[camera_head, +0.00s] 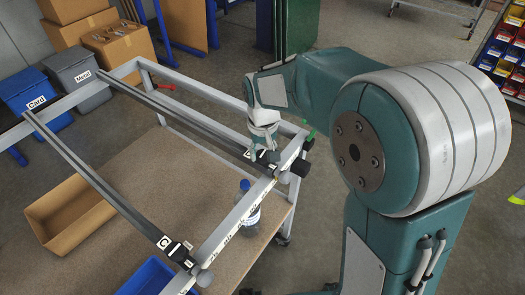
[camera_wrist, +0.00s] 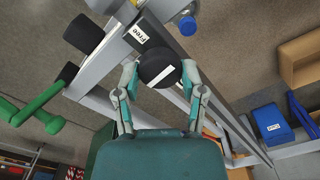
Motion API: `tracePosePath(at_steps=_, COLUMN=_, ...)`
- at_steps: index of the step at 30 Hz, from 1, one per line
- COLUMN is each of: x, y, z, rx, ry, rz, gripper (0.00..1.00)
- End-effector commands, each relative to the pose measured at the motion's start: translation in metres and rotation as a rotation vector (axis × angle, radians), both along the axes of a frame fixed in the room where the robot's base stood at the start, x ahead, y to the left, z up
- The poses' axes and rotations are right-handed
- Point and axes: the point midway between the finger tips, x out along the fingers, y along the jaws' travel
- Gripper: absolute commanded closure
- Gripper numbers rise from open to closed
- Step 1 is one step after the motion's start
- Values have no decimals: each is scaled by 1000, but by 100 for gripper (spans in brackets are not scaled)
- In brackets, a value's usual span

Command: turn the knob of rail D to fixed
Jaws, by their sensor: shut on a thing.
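The black round knob (camera_wrist: 156,64) of rail D sits between my gripper's (camera_wrist: 158,82) two fingers in the wrist view, and they are shut on it. A white line on its face runs diagonally. In the head view, my gripper (camera_head: 263,150) points down at the near end of rail D (camera_head: 190,122), on the frame's right bar; the fingers and arm hide most of the knob there.
Rail C (camera_head: 95,176) runs parallel on the left. A blue-capped bottle (camera_head: 247,214) stands by the right bar on the table (camera_head: 150,205). A cardboard box (camera_head: 68,215) and a blue bin (camera_head: 148,278) are on the left. A green handle (camera_wrist: 38,103) is near the frame.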

Motion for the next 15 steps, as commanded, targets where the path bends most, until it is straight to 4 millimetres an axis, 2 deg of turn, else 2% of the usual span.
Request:
tracePosePath(at_steps=6, x=-3, y=0, z=-4, rx=-3, ry=13, rz=-92, gripper=95)
tracePosePath(at_steps=15, x=-3, y=0, z=-4, rx=-4, ry=12, rz=-136, gripper=94)
